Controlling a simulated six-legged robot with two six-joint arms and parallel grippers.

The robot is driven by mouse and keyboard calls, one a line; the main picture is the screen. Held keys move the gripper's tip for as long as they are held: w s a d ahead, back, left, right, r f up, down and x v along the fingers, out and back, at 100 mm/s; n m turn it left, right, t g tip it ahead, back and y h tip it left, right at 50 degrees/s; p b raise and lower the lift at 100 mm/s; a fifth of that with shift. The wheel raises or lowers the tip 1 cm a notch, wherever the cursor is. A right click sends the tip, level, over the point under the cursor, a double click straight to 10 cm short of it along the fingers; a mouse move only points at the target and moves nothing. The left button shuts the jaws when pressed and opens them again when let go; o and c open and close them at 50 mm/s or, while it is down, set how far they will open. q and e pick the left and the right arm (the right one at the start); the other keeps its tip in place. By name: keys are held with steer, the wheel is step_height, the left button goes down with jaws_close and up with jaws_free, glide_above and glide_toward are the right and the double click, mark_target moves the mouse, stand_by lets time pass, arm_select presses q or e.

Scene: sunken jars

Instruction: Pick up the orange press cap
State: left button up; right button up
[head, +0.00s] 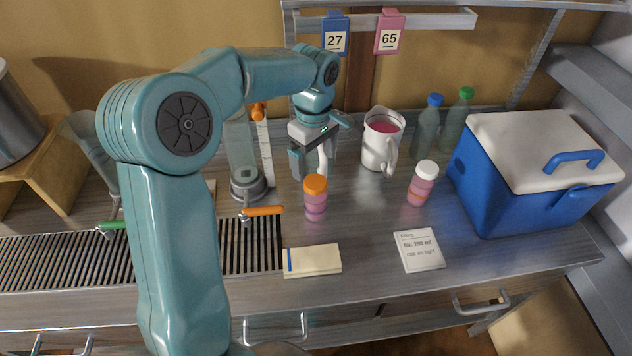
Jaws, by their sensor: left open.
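An orange cap (316,184) sits on top of a small upright jar (315,208) with pink and purple bands, at the middle of the counter. My left gripper (312,164) is open, pointing down, just behind and above the orange cap in the picture. A slim white thing (323,158) shows between or behind its fingers; I cannot tell which. The fingers do not appear to hold the cap. Another orange piece (258,112) shows at the top of a clear cylinder, partly hidden by my arm. My right gripper is not in view.
A white jug (381,140) with pink liquid stands right of the gripper. A white-capped pink jar (421,184), two capped bottles and a blue cooler (530,185) are farther right. An orange-handled tap (262,211) stands over a drain grate (252,256). A card (419,250) lies in front.

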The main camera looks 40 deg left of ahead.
mark_target(315, 181)
arm_select(q)
steer(key=shift+w+d+f, duration=0.1)
steer(key=shift+w+f, duration=0.05)
steer(key=shift+f, duration=0.25)
step_height(315, 181, down, 5)
steer(key=shift+f, duration=0.2)
steer(key=shift+s+r, duration=0.1)
steer(key=shift+s, duration=0.1)
steer(key=shift+c, duration=0.6)
steer(key=shift+w, duration=0.1)
steer(key=c, duration=1)
